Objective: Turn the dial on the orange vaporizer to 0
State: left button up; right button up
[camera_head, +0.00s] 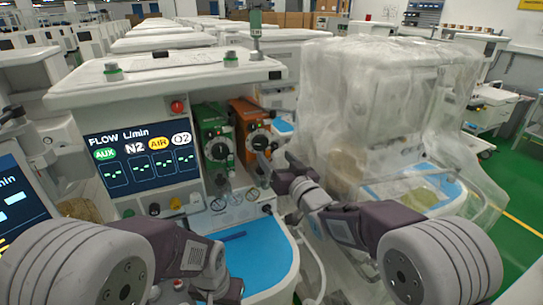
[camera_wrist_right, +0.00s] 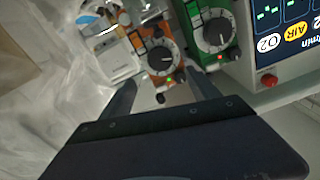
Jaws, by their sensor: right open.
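The orange vaporizer (camera_head: 245,108) stands on the front of the cart, right of the green vaporizer (camera_head: 209,114). Its black dial (camera_head: 259,142) faces out on a pale scale; I cannot read its setting. My right gripper (camera_head: 272,164) is just in front of and below the dial in the head view, partly covering the vaporizer's lower part. In the right wrist view, the open fingers of the gripper (camera_wrist_right: 164,92) point toward the orange vaporizer, with the dial (camera_wrist_right: 160,58) beyond and between their tips, apart from them. My left arm shows, but its gripper fingers do not.
A flow screen (camera_head: 146,154) is left of the vaporizers. A blue work surface (camera_head: 250,259) lies below them. A plastic-covered cart (camera_head: 345,110) stands close on the right. The green vaporizer's dial (camera_wrist_right: 217,32) is close beside the orange one in the wrist view.

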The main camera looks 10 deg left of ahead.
aim_at(262, 145)
jog(key=w+a+n+p, duration=0.1)
jog(key=w, duration=0.1)
jog(key=w+a+n+p, duration=0.1)
jog(key=w+a+p, duration=0.1)
jog(key=w+a+n+p, duration=0.2)
jog(key=w, duration=0.1)
jog(key=shift+a+f, duration=0.25)
jog(key=shift+c, duration=0.2)
jog(key=c, duration=1.3)
